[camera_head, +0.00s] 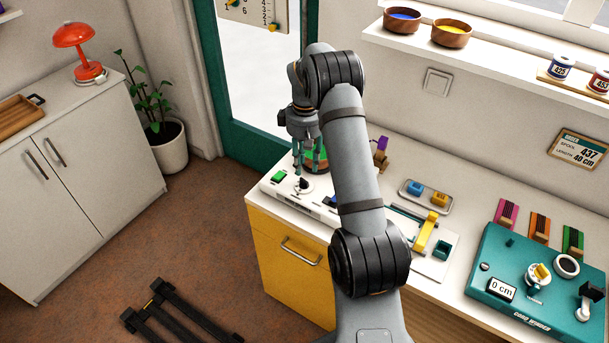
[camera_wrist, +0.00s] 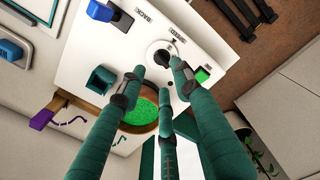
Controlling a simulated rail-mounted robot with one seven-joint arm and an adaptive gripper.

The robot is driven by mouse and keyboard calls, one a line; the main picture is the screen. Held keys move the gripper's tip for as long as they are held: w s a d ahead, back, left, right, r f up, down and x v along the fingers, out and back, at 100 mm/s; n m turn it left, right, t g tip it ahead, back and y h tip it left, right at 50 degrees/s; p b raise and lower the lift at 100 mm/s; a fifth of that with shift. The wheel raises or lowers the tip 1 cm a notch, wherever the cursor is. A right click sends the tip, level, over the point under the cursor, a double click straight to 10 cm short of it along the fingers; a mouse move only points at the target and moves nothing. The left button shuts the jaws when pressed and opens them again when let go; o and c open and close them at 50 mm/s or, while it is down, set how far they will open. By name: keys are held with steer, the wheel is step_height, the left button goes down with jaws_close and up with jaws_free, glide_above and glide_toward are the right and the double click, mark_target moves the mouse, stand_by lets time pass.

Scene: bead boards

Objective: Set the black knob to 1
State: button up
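The black knob (camera_head: 303,184) sits on a pale round dial on the white panel (camera_head: 322,208), left of my arm. It also shows in the wrist view (camera_wrist: 162,57), upper middle; its dial marks are too small to read, so I cannot tell its setting. My gripper (camera_head: 309,168) points down just behind the knob in the head view. Its teal fingers are spread and hold nothing. In the wrist view (camera_wrist: 158,72) one fingertip overlaps the dial's edge; I cannot tell whether it touches.
A green button (camera_head: 278,176) lies left of the knob. A bowl of green beads (camera_wrist: 141,112) is under the fingers in the wrist view. A purple-topped item (camera_head: 382,143) stands right of the gripper. A teal winder (camera_head: 480,270) stands at the right.

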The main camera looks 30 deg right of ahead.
mark_target(304, 183)
step_height(304, 183, down, 6)
steer(key=shift+p, duration=0.45)
steer(key=shift+c, duration=1.4)
jaws_close()
